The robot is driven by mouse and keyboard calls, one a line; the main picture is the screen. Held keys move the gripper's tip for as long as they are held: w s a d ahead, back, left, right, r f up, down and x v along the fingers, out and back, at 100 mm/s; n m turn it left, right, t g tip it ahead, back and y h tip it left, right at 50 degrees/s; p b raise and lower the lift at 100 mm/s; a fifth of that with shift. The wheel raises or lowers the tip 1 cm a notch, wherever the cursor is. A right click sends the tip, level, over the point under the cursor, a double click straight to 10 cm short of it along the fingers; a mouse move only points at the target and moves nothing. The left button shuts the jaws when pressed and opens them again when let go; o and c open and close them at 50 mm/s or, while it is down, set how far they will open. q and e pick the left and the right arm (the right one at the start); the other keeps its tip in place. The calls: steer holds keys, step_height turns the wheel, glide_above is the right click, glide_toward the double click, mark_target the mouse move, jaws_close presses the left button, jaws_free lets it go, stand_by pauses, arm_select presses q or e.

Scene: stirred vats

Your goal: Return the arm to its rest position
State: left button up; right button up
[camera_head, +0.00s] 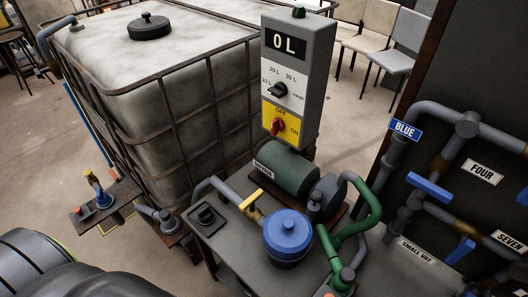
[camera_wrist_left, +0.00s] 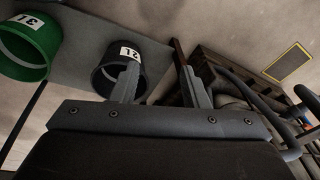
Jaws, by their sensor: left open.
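My left gripper (camera_wrist_left: 160,78) shows in the left wrist view with its two fingers apart and nothing held between them. Behind its left finger is a black round container (camera_wrist_left: 105,76) labelled 2L, partly covered by that finger; I cannot tell how far away it is. My left gripper does not show in the head view, where only dark rounded parts, which seem to be my arm, fill the lower left corner. My right gripper is in neither view.
A green container (camera_wrist_left: 30,45) marked 3L stands left of the black one. The head view shows a large caged tank (camera_head: 170,95), a control box (camera_head: 292,75) reading 0 L, a green pump (camera_head: 287,172), a blue-lidded vessel (camera_head: 288,236) and pipes with blue valve handles (camera_head: 430,187) at right.

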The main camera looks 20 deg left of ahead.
arm_select(q)
steer(key=s+d+f+b, duration=0.1)
steer(key=s+f+b, duration=0.2)
steer(key=s+f, duration=0.8)
step_height(320, 180, down, 2)
steer(key=shift+s+f+g, duration=0.1)
steer(key=shift+s+g, duration=0.05)
steer(key=shift+g, duration=0.25)
steer(key=shift+d, duration=0.1)
